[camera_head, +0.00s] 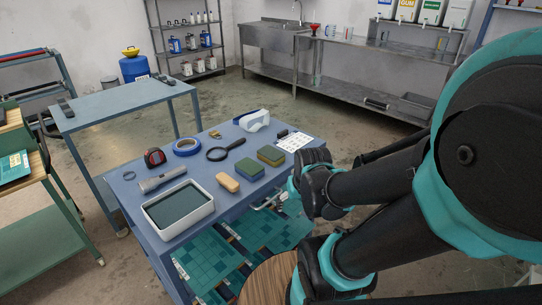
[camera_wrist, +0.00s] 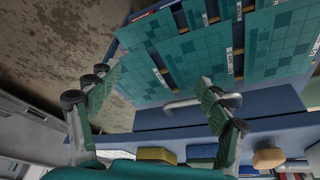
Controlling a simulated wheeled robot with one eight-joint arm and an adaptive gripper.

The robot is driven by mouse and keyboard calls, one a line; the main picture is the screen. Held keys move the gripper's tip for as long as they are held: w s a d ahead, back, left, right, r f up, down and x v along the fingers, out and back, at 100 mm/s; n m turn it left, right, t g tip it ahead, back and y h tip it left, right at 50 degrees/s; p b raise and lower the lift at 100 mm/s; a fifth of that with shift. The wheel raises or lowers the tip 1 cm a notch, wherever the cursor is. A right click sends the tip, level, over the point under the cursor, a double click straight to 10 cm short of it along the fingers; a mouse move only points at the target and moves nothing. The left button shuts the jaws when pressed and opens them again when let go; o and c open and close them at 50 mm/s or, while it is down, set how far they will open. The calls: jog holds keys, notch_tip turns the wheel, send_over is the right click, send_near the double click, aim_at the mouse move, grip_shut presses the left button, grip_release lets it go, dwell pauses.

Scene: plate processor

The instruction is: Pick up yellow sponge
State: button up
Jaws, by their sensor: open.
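The yellow sponge (camera_head: 271,154), with a dark green upper layer, lies on the blue table (camera_head: 222,142) near its front right edge. It also shows at the bottom of the wrist view (camera_wrist: 157,154), beyond the fingers. My gripper (camera_wrist: 153,92) is open and empty in the wrist view, its two fingers wide apart. It is apart from the sponge, in front of the table's edge. In the head view my arm hides most of the gripper.
A blue-green sponge (camera_head: 250,169) and a tan block (camera_head: 228,182) lie beside the yellow sponge. A white tray (camera_head: 151,220), magnifier (camera_head: 224,150) and label sheet (camera_head: 296,141) are nearby. A drawer handle (camera_wrist: 200,103) and green-patterned panels (camera_wrist: 180,60) are close to my fingers.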

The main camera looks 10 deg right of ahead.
jog(key=o, duration=0.3)
jog(key=w+r+m, duration=0.1)
jog(key=w+r, duration=0.2)
jog(key=w, duration=0.1)
jog(key=w+a+r+m+g, duration=0.1)
jog(key=w+r+m, duration=0.1)
jog(key=w+r, duration=0.2)
jog(key=w+r+m+g, duration=0.1)
jog(key=w+r+m, duration=0.1)
jog(key=w+r, duration=0.2)
jog(key=shift+w+a, duration=0.3)
jog(key=shift+o, duration=0.2)
notch_tip(320, 180, up, 12)
jog(key=m+g, duration=0.2)
jog(key=m, duration=0.4)
send_over(271, 152)
notch_tip(271, 152, down, 17)
jog(key=shift+f, duration=0.1)
